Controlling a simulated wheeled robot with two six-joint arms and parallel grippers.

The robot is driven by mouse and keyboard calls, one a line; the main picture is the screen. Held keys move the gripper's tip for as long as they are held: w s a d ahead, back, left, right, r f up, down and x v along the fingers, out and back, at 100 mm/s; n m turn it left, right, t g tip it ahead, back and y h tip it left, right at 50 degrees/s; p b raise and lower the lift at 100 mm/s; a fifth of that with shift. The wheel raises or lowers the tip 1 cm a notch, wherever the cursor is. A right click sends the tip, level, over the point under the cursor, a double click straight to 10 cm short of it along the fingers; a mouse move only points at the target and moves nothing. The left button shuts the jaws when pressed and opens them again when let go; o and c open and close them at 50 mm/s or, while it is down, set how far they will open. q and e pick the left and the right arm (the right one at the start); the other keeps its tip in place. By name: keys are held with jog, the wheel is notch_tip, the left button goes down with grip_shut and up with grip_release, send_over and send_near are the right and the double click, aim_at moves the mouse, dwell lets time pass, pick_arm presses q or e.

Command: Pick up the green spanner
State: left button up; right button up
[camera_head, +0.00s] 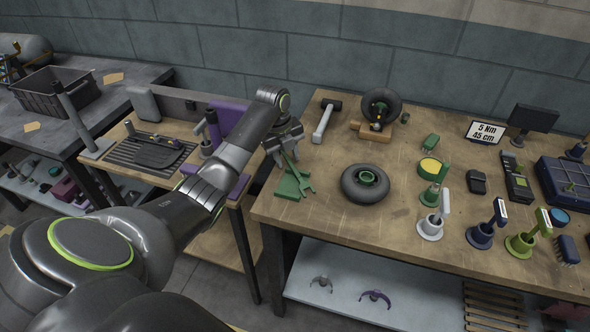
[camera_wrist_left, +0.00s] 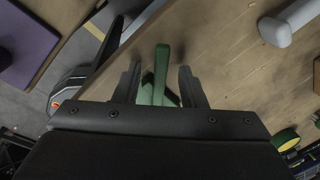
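The green spanner (camera_head: 301,181) is at the left end of the right-hand workbench, with its open jaw toward the bench front. A darker green block or pad (camera_head: 287,188) lies right by it; I cannot tell whether the spanner rests on it. My left gripper (camera_head: 283,158) is over the spanner's far end, pointing down. In the left wrist view the green spanner (camera_wrist_left: 161,72) lies between the two spread fingers of the left gripper (camera_wrist_left: 160,84), with gaps on both sides. The palm hides its near part. My right gripper is not in view.
A hammer (camera_head: 324,121) lies behind the spanner, and a black wheel (camera_head: 365,184) lies flat to its right. A purple panel (camera_head: 228,117) stands on the lower table to the left. The workbench (camera_head: 300,222) is bare in front.

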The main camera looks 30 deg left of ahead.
pick_arm(q)
grip_shut()
dwell(0.5)
notch_tip(320, 180, up, 9)
jog(key=shift+r+b, duration=0.1)
jog(key=shift+b, duration=0.2)
jog(key=shift+f, duration=0.25)
jog(key=f, duration=0.2)
jog(key=f+g+b, duration=0.1)
jog(key=f, duration=0.1)
jog(key=f+g, duration=0.1)
jog(key=f, duration=0.2)
jog(key=shift+w+h, duration=0.25)
jog(key=shift+h, duration=0.05)
jog(key=shift+f+g+b, duration=0.3)
jog(key=shift+f+b, duration=0.25)
jog(key=shift+f, duration=0.15)
jog(key=shift+f, duration=0.6)
grip_release()
